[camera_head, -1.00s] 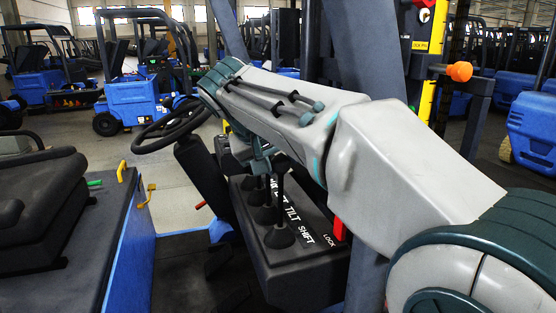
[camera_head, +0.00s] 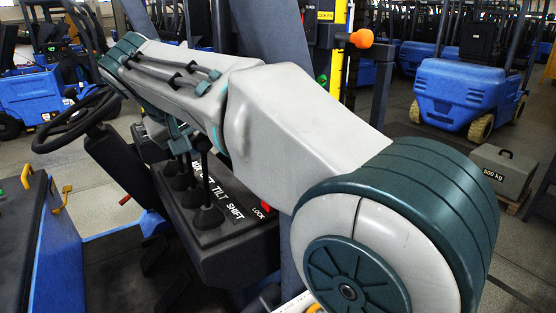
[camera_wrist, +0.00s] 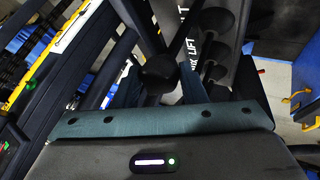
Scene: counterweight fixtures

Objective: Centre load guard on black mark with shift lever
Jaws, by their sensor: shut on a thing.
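The shift lever (camera_head: 207,190) rises from the black boot beside the word SHIFT on the lever console (camera_head: 240,232). My gripper (camera_head: 181,142) is at the tops of the levers, partly hidden by my arm. In the wrist view, my gripper (camera_wrist: 160,88) has its teal fingers on either side of a black lever knob (camera_wrist: 160,70) and is shut on it. I cannot tell for sure from the picture which lever this knob belongs to. I cannot make out the load guard or the black mark with certainty.
A steering wheel (camera_head: 78,120) stands left of the levers. A red LOCK switch (camera_head: 265,207) sits on the console's right. An orange knob (camera_head: 361,38) stands by the yellow post. A grey 500 kg weight (camera_head: 500,172) lies at right, near a blue truck (camera_head: 465,95).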

